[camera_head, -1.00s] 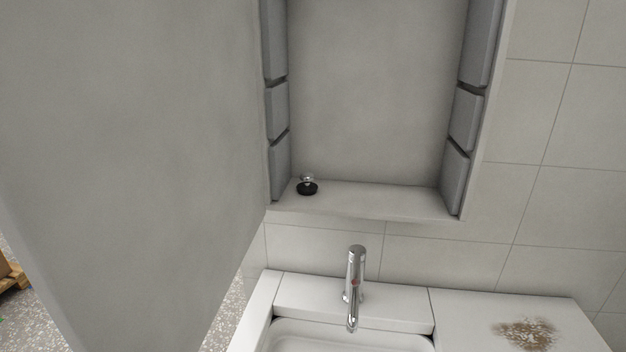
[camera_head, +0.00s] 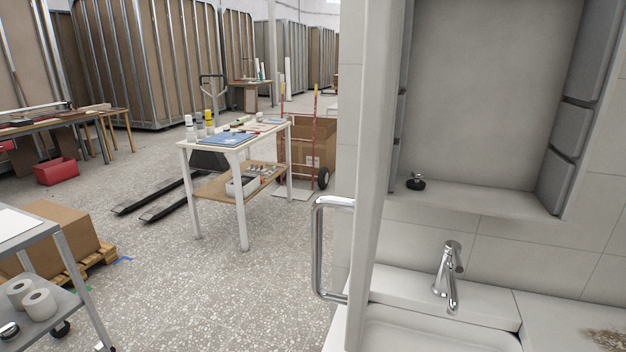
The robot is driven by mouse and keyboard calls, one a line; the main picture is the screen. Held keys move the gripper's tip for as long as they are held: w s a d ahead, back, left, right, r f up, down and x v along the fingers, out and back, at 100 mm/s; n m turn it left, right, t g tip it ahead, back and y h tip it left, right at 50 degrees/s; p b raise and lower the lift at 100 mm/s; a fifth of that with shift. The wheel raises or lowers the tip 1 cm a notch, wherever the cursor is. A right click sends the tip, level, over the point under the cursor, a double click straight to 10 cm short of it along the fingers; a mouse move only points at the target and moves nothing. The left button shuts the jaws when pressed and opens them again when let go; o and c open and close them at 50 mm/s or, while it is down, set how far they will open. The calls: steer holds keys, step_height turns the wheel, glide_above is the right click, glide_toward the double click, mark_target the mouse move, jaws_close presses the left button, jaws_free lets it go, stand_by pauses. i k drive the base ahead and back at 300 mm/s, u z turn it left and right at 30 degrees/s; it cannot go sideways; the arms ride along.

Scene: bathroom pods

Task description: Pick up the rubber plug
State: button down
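The rubber plug (camera_head: 415,185) is a small black disc with a shiny metal knob on top. It sits at the left end of the bottom shelf (camera_head: 470,198) of an open wall cabinet, above the washbasin. The cabinet door (camera_head: 375,130) is swung open and seen nearly edge-on, just left of the plug. A chrome bar handle (camera_head: 322,250) is on the door's left side. My gripper is not in view.
A chrome tap (camera_head: 449,275) and white basin (camera_head: 430,338) lie below the cabinet. A brown stain (camera_head: 607,338) marks the counter at right. Left are open speckled floor (camera_head: 170,265), a white-legged table (camera_head: 236,150), a trolley with paper rolls (camera_head: 40,304) and a cardboard box (camera_head: 55,238).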

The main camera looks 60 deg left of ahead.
mark_target(416, 184)
steer(key=u, duration=0.7)
steer(key=k, duration=0.8)
steer(key=u, duration=0.5)
steer(key=i, duration=0.4)
steer(key=u, duration=0.05)
